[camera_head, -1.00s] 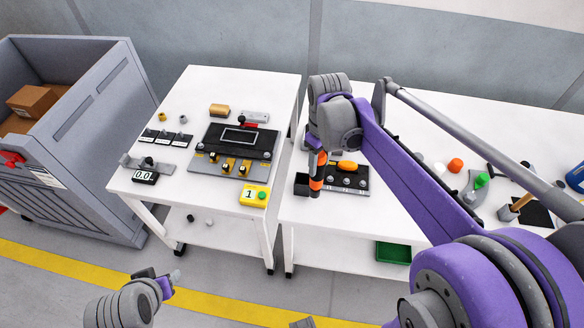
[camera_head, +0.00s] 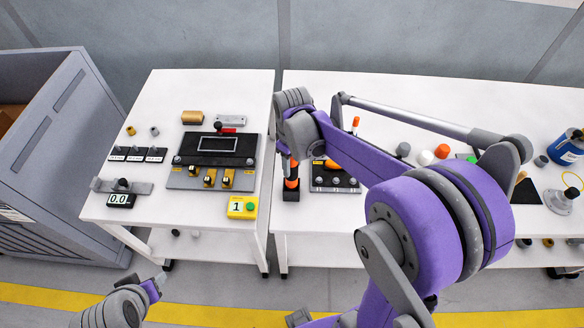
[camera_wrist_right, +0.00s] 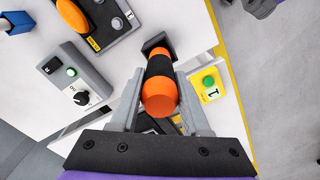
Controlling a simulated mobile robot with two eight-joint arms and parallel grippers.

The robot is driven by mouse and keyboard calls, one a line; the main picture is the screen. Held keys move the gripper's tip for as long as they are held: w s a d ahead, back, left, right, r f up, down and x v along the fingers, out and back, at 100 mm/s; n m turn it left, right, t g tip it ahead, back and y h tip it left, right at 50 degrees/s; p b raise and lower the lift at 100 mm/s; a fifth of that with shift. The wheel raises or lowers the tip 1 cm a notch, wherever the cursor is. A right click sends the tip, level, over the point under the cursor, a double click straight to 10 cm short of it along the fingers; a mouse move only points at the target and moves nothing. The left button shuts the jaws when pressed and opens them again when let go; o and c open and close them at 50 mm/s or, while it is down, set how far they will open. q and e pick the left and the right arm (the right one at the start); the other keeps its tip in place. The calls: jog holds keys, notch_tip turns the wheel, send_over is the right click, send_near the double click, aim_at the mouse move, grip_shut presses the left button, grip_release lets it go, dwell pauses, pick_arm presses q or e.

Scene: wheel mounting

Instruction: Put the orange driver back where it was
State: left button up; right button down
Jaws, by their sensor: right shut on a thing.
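The orange driver (camera_head: 292,184), with a black band, is upright in my right gripper (camera_head: 288,163) at the front left of the right table. In the right wrist view the driver (camera_wrist_right: 160,92) sits between the two grey fingers (camera_wrist_right: 157,108), which are shut on it. A small black holder (camera_head: 291,195) is right at the driver's lower end. It also shows beyond the driver in the right wrist view (camera_wrist_right: 155,42). I cannot tell whether the tip is inside it. My left gripper (camera_head: 156,286) hangs low in front of the left table; its jaws are too small to read.
A dark panel (camera_head: 335,187) with an orange oval part stands just right of the holder. A yellow box (camera_head: 242,207) with a green button is on the left table's front right corner. A narrow gap separates the tables. A grey bin (camera_head: 50,160) stands far left.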

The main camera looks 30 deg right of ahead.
jog(key=shift+f, duration=0.95)
jog(key=shift+f, duration=0.1)
jog(key=c, duration=0.8)
grip_release()
jog(key=shift+f, duration=0.15)
jog(key=shift+c, duration=0.2)
jog(key=o, duration=0.5)
jog(key=shift+c, duration=0.2)
